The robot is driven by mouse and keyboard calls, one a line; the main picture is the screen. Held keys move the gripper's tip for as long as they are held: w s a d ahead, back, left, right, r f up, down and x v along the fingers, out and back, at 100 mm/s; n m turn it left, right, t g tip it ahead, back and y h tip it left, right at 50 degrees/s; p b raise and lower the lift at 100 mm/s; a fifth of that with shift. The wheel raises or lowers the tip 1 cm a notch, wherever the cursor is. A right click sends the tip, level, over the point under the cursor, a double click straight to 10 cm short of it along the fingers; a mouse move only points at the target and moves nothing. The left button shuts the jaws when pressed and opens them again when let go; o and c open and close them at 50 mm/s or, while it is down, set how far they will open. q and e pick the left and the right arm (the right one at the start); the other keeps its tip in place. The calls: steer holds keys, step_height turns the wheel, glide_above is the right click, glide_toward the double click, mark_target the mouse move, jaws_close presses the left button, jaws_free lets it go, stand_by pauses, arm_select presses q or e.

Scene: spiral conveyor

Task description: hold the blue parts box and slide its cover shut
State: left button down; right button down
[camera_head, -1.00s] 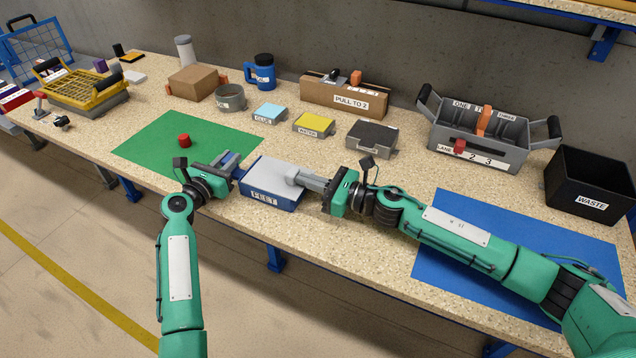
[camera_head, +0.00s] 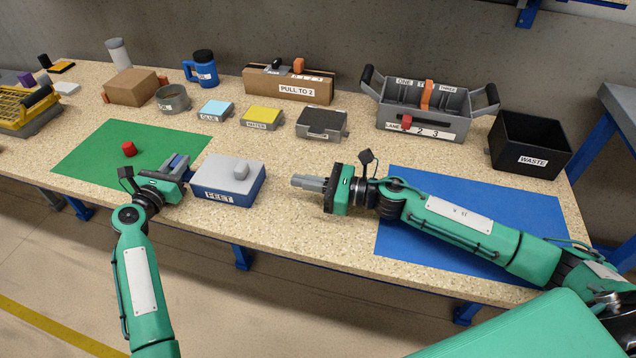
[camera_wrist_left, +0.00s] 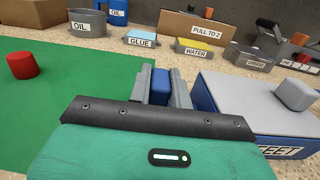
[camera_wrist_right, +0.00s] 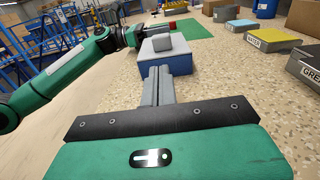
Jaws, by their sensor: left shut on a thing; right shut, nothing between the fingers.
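The blue parts box (camera_head: 222,193) labelled FEET stands near the table's front edge. Its light grey cover (camera_head: 212,171) with a raised knob (camera_head: 241,170) lies over the top, and no open gap shows from the head. My left gripper (camera_head: 180,166) is shut on a blue tab (camera_wrist_left: 160,86) at the box's left end. The fingers hide part of that tab. My right gripper (camera_head: 299,182) is shut and empty, to the right of the box and apart from it. In the right wrist view its closed fingers (camera_wrist_right: 155,75) point at the box (camera_wrist_right: 168,62).
A green mat (camera_head: 100,165) with a red cylinder (camera_head: 129,149) lies left; a blue mat (camera_head: 470,205) lies under my right arm. Glue, water and other small boxes stand behind, with a grey lane tote (camera_head: 420,115) and black waste bin (camera_head: 530,145) to the right.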

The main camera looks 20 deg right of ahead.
arm_select(q)
steer(key=shift+f, duration=0.3)
arm_select(e)
steer(key=shift+v, duration=1.6)
arm_select(q)
steer(key=c, duration=1.3)
jaws_free()
steer(key=shift+c, duration=0.2)
steer(key=shift+o, duration=0.7)
steer(key=shift+r, duration=0.15)
steer(key=v, duration=1.2)
